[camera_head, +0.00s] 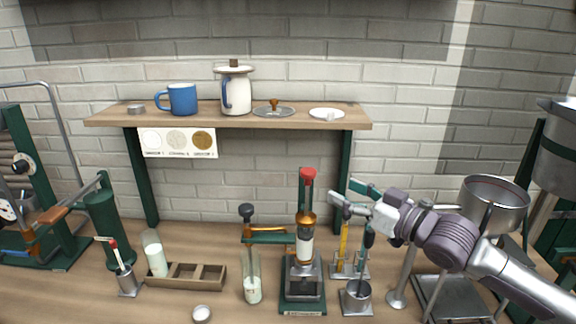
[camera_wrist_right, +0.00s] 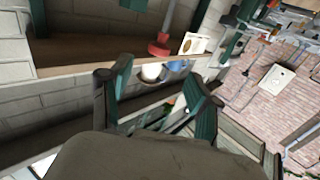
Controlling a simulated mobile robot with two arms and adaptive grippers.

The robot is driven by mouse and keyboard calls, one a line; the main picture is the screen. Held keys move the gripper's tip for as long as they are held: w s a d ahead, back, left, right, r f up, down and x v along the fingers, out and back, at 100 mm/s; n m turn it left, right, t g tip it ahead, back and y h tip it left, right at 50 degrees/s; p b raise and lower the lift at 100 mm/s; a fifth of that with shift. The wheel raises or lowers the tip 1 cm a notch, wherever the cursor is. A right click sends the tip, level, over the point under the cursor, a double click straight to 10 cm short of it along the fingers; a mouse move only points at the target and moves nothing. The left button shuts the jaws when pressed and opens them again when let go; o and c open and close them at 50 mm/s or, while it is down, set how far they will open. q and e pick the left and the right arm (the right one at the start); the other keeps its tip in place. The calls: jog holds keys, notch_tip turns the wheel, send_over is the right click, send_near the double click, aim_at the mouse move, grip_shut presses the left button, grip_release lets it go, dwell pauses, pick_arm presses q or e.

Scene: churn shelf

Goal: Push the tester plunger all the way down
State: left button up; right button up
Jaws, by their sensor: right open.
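The tester (camera_head: 303,278) stands upright on the bench, with a dark green column, a metal base and a brass-collared tube. A red knob (camera_head: 308,173) tops it, standing high above the collar; I take this as the plunger. A red knob with a wide flange also shows in the right wrist view (camera_wrist_right: 160,46), beyond the fingers. My right gripper (camera_head: 342,190) is open and empty, to the right of the red knob and a little lower, apart from it. Its two green-padded fingers also show in the wrist view (camera_wrist_right: 161,78). My left gripper is not in view.
A black-knobbed piece (camera_head: 246,212) on a green arm stands left of the tester, above a glass tube (camera_head: 252,290). A rack (camera_head: 349,268) and metal cup (camera_head: 356,298) stand to its right. The wooden shelf (camera_head: 220,112) behind holds a blue mug (camera_head: 182,99) and white pot.

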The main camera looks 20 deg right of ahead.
aim_at(314, 174)
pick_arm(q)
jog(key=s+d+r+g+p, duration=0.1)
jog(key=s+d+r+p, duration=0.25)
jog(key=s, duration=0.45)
pick_arm(e)
jog(key=x, duration=0.7)
jog(key=shift+w+a+r, duration=0.15)
jog(key=shift+w+r, duration=0.15)
jog(key=shift+r, duration=0.1)
jog(key=shift+p+x, duration=0.45)
jog(key=shift+x, duration=0.65)
jog(key=shift+w+a, duration=0.1)
jog(key=shift+w, duration=0.2)
jog(key=shift+w+a+f, duration=0.1)
jog(key=shift+w+a, duration=0.05)
jog(key=shift+w, duration=0.05)
jog(key=shift+w+a+f, duration=0.1)
jog(key=shift+w, duration=0.05)
jog(key=shift+c, duration=0.2)
jog(key=c, duration=0.8)
jog(key=shift+c, duration=1.4)
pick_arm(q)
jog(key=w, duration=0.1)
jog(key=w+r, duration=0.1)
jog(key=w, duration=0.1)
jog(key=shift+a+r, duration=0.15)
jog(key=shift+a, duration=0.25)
pick_arm(e)
grip_shut()
